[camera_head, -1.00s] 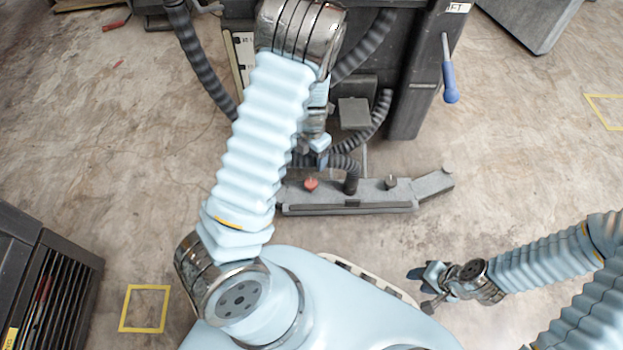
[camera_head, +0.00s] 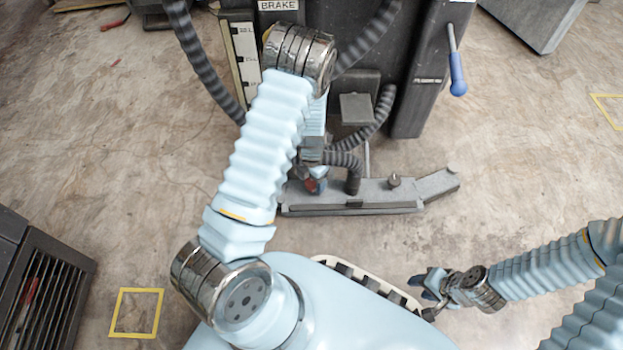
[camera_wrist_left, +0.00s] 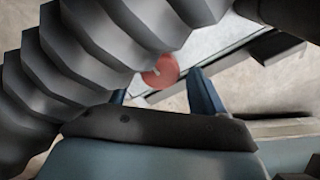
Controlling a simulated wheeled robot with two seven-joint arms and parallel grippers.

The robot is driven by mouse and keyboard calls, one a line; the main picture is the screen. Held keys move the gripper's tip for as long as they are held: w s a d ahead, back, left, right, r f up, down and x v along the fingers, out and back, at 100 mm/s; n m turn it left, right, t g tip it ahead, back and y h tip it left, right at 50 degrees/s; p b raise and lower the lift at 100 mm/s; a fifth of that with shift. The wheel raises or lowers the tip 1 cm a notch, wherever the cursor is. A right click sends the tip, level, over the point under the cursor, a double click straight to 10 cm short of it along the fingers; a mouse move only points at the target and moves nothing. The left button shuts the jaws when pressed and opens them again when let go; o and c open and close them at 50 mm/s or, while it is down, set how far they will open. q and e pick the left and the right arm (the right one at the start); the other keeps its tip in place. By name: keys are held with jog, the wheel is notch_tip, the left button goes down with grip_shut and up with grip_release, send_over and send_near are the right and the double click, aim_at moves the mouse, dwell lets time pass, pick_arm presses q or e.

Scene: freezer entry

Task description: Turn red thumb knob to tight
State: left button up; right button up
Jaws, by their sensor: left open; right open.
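The red thumb knob (camera_head: 311,186) sits on the left part of a grey bar (camera_head: 388,207) and is mostly hidden by my left gripper (camera_head: 317,177) in the head view. In the left wrist view the round red knob (camera_wrist_left: 161,71) shows between the two blue fingers of my left gripper (camera_wrist_left: 162,92), partly covered by a ribbed dark hose (camera_wrist_left: 75,75). The fingers are open with gaps at the knob's sides; I cannot tell how deep the knob lies between them. My right gripper (camera_head: 425,285) is open and empty at the lower right, away from the bar.
Ribbed black hoses (camera_head: 345,165) curve close to my left gripper. A dark machine with a blue-handled lever (camera_head: 457,75) stands behind. Floor to the right of the bar is clear.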

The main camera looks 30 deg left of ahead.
pick_arm(q)
jog(key=c, duration=1)
jog(key=shift+c, duration=0.2)
